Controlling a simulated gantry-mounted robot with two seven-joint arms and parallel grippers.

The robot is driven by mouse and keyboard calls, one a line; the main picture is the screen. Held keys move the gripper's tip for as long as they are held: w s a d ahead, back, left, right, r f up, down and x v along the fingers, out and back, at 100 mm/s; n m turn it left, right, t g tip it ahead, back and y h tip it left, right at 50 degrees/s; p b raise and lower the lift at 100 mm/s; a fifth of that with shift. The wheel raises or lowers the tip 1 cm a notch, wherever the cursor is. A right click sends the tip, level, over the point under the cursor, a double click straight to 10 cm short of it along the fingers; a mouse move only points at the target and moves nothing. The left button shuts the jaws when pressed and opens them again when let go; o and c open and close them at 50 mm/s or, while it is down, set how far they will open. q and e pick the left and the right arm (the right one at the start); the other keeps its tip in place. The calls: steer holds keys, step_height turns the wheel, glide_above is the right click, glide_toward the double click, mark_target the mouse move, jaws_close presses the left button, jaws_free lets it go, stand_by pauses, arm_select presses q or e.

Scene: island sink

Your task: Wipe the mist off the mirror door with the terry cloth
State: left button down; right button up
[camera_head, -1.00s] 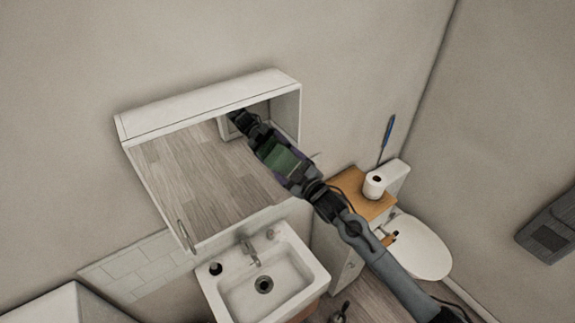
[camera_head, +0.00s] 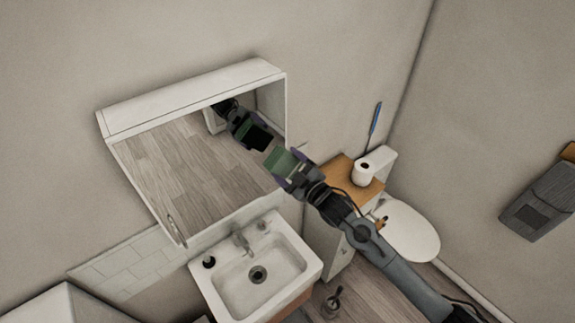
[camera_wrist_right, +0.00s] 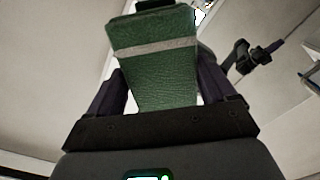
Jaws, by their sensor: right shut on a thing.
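The mirror door (camera_head: 185,165) is the front of a white wall cabinet above the sink. It reflects the wooden floor and part of my right arm clearly; I cannot make out mist on it. My right gripper (camera_head: 288,165) is near the mirror's right edge, shut on the green terry cloth (camera_head: 279,159). A gap shows between the cloth and its reflection, so the cloth seems slightly off the glass. In the right wrist view the cloth (camera_wrist_right: 155,75), with a grey band across it, sits between the two fingers (camera_wrist_right: 160,95). My left gripper is not in view.
The white sink (camera_head: 290,282) with its tap (camera_head: 240,240) is below the mirror. A wooden-topped cabinet (camera_head: 335,173) with a paper roll (camera_head: 364,172) stands right, beside the toilet (camera_head: 410,232). A handle (camera_head: 176,229) is at the mirror's lower left.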

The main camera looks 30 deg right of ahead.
steer(key=shift+s+d, duration=0.15)
steer(key=shift+s, duration=0.6)
steer(key=shift+s+d, duration=0.15)
steer(key=shift+s, duration=0.6)
steer(key=shift+s+f, duration=0.1)
steer(key=shift+f, duration=0.2)
steer(key=s+a+f, duration=0.8)
steer(key=s+f, duration=0.2)
steer(key=s, duration=0.2)
steer(key=shift+s+d+r+m+h, duration=0.3)
steer(key=shift+d+r+m+h, duration=0.3)
steer(key=shift+h, duration=0.25)
steer(key=shift+s+d+r+m+h, duration=0.3)
steer(key=shift+d+r+m+h, duration=0.2)
steer(key=shift+r+h, duration=0.3)
